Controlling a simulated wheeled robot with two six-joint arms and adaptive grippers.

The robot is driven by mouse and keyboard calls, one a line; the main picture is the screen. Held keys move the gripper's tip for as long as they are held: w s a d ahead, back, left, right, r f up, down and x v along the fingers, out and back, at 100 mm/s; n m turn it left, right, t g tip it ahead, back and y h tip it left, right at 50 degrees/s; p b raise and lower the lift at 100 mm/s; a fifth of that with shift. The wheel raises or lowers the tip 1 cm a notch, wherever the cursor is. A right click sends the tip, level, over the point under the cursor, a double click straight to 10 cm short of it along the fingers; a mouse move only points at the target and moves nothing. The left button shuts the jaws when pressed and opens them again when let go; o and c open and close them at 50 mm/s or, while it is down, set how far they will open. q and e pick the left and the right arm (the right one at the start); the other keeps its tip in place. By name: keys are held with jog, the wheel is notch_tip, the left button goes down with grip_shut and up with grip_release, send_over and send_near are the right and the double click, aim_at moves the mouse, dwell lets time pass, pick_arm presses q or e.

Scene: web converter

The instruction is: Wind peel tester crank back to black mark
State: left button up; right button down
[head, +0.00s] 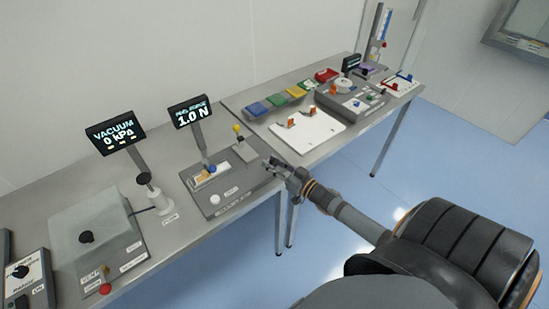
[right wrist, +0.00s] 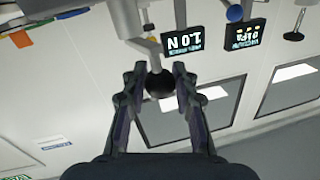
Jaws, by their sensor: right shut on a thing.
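The peel tester (head: 232,197) is a grey plate with a small bed, a blue knob (head: 211,168) and a white button (head: 214,199). Its display (head: 190,111) reads 1.0 N and also shows, upside down, in the right wrist view (right wrist: 186,41). My right gripper (head: 272,164) is at the plate's right end, by the bench's front edge. The crank arm is mostly hidden by the gripper. I cannot make out the black mark. My left gripper is not in view.
A yellow-topped post (head: 237,128) stands behind the crank. To the left are the vacuum display (head: 115,131) and a grey box (head: 92,228) with a black knob. To the right, a white board (head: 306,132) and coloured bins (head: 276,99) occupy the adjoining bench.

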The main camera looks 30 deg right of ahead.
jog(key=m+h+p, duration=0.1)
jog(key=h+p, duration=0.1)
jog(key=a+m+h+p, duration=0.1)
jog(key=p, duration=0.1)
jog(key=m+h+p, duration=0.1)
jog(key=h+p, duration=0.1)
jog(key=p, duration=0.1)
jog(key=shift+w+a+r+m+t+h, duration=0.2)
jog(key=shift+w+r+m+t+h, duration=0.1)
jog(key=shift+r+m, duration=0.1)
jog(key=shift+w+a+f+m+h+p, duration=0.15)
jog(key=shift+m+h+p, duration=0.3)
jog(key=shift+h, duration=0.25)
jog(key=m+h, duration=0.1)
jog(key=h, duration=0.1)
jog(key=shift+w+a+f+m+g+h, duration=0.2)
jog(key=shift+m+g+h, duration=0.1)
jog(key=shift+m+g, duration=0.1)
jog(key=shift+w+a+f+m+g+h, duration=0.1)
jog(key=shift+w+m+g+h, duration=0.1)
jog(key=shift+m+g+h, duration=0.55)
jog(key=shift+w+a+r+m+g+h, duration=0.15)
jog(key=shift+w+m+h, duration=0.2)
jog(key=shift+h, duration=0.7)
jog(key=shift+w+a+f+m+g+h, duration=0.15)
jog(key=shift+m+g+h, duration=0.25)
jog(key=shift+m+h, duration=0.4)
jog(key=shift+d+h, duration=0.1)
jog(key=shift+h, duration=0.2)
